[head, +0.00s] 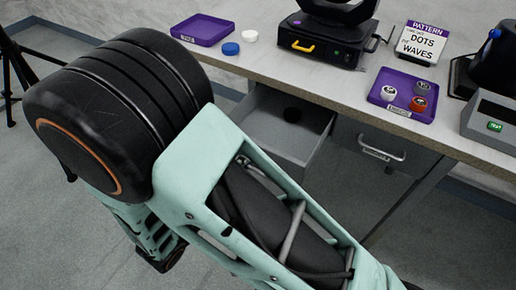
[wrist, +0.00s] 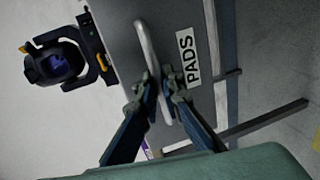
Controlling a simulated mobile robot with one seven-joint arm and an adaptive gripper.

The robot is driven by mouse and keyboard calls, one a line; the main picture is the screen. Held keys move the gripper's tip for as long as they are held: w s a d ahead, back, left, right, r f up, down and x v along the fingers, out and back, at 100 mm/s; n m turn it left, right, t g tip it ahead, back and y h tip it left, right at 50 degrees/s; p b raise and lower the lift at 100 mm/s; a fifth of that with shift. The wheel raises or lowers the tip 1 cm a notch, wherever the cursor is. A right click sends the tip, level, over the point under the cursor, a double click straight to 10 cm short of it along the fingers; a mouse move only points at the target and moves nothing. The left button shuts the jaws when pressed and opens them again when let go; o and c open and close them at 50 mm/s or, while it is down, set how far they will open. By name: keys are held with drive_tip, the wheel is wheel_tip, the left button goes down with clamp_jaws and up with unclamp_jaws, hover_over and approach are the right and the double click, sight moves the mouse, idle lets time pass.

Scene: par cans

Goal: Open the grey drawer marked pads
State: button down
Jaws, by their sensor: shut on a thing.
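A grey drawer (head: 270,130) stands pulled out from under the worktop in the head view, with a dark round thing inside it. My arm hides its front there. In the wrist view a grey drawer front carries a white PADS label (wrist: 187,55) beside a pale bar handle (wrist: 148,50). My gripper (wrist: 158,88) is shut on this handle, one finger on each side of the bar. The gripper is hidden behind my arm in the head view.
A closed grey drawer with a handle (head: 382,154) is right of the open one. The worktop (head: 300,77) holds a purple tray with several small cans (head: 403,97), an empty purple tray (head: 202,29), a black lamp (head: 325,40) and a DOTS/WAVES sign (head: 422,42). A tripod stands far left.

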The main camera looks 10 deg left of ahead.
drive_tip(key=shift+f+b+v, duration=0.15)
drive_tip(key=shift+f+v, duration=0.05)
drive_tip(key=shift+v, duration=0.7)
drive_tip(key=shift+f+b+v, duration=0.2)
drive_tip(key=shift+v, duration=0.7)
drive_tip(key=shift+f+b+v, duration=0.15)
drive_tip(key=shift+v, duration=0.75)
drive_tip(key=shift+s, duration=0.1)
drive_tip(key=c, duration=2.3)
unclamp_jaws()
drive_tip(key=shift+c, duration=0.2)
drive_tip(key=shift+a, duration=0.1)
drive_tip(key=v, duration=1.2)
